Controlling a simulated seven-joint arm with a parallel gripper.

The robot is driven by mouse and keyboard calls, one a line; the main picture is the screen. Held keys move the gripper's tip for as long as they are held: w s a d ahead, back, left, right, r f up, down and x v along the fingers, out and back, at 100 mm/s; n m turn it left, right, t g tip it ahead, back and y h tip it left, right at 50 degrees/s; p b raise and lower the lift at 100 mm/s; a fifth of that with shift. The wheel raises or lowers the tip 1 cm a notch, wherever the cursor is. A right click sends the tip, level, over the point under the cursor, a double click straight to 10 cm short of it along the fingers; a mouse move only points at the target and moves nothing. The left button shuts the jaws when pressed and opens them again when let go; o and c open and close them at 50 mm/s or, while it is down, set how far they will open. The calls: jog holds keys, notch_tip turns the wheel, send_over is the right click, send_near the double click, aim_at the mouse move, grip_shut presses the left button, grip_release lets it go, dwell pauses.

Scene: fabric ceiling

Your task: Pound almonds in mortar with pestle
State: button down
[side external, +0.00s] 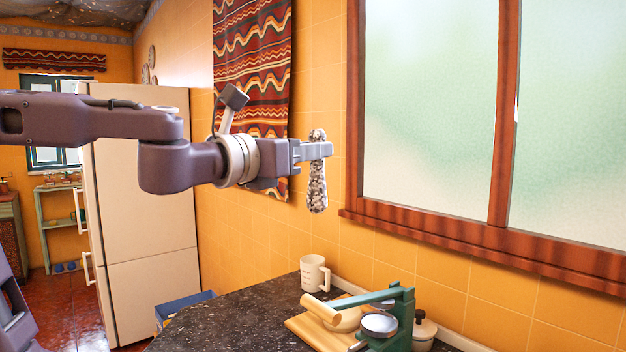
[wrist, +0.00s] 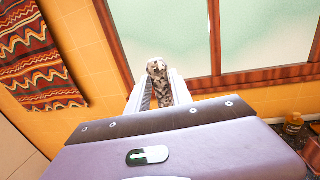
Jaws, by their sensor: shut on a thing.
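The pestle (side external: 317,192) is a speckled grey-and-white stone rod with a thicker lower end. My gripper (side external: 318,150) is shut on its upper part and holds it nearly upright, high above the counter and in front of the wall and window. In the wrist view the pestle (wrist: 158,80) stands between the two fingers of my gripper (wrist: 160,92). I cannot make out a mortar or almonds in either view.
The dark speckled counter (side external: 225,325) is below. A window sill (side external: 450,232) juts out behind.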

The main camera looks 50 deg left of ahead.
jog(key=s+a+f+n+g+y, duration=0.1)
jog(key=s+a+n+g+y, duration=0.3)
jog(key=s+n+g+y, duration=0.5)
notch_tip(320, 180, down, 34)
jog(key=w+m+t+y, duration=0.1)
jog(key=w+t, duration=0.1)
jog(key=t, duration=0.1)
jog(key=shift+w+f+y, duration=0.15)
jog(key=shift+w+y, duration=0.1)
jog(key=shift+y, duration=0.15)
jog(key=shift+d+f, duration=0.1)
jog(key=shift+s, duration=0.4)
dwell(0.6)
jog(key=shift+f, duration=0.15)
